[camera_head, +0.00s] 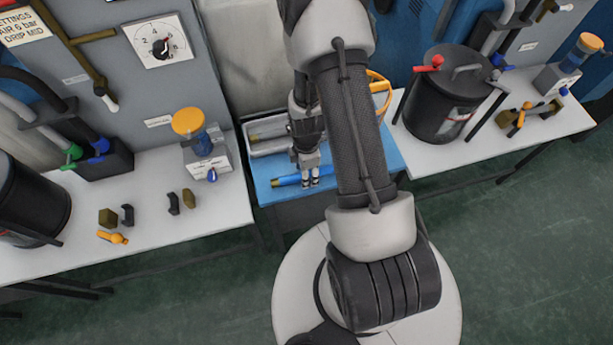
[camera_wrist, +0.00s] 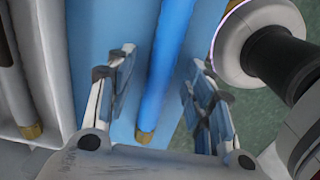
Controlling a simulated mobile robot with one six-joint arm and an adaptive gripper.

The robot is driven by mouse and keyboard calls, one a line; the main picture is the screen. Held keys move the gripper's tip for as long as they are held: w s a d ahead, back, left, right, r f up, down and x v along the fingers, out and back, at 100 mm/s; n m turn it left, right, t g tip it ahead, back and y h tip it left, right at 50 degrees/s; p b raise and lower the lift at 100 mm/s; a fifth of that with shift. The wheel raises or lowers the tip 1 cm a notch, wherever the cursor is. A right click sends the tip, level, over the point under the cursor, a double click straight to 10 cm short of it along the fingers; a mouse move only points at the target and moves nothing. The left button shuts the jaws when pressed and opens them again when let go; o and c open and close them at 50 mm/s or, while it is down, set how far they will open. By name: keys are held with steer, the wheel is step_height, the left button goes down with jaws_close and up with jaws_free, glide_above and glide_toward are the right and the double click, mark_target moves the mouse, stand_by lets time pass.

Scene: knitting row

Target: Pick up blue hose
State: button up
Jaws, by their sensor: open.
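The blue hose (camera_head: 287,180) lies on the blue top of a small table (camera_head: 265,195) between the two white benches. In the wrist view the blue hose (camera_wrist: 167,60) runs lengthwise between my fingers, with a brass-coloured end (camera_wrist: 144,135) near the palm. My gripper (camera_head: 310,183) is open above the blue table top, one finger on each side of the hose. In the wrist view my gripper (camera_wrist: 160,85) shows gaps between both fingers and the hose. My arm hides part of the table in the head view.
A grey tray (camera_head: 262,151) stands behind the hose; in the wrist view it is at the left, with brass-ended hoses inside (camera_wrist: 32,131). A yellow ring-shaped handle (camera_head: 385,92) is near my arm. A black pot (camera_head: 445,95) and small parts stand on the benches.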

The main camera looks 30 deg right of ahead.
steer(key=shift+f, duration=0.3)
steer(key=shift+r, duration=0.1)
jaws_close()
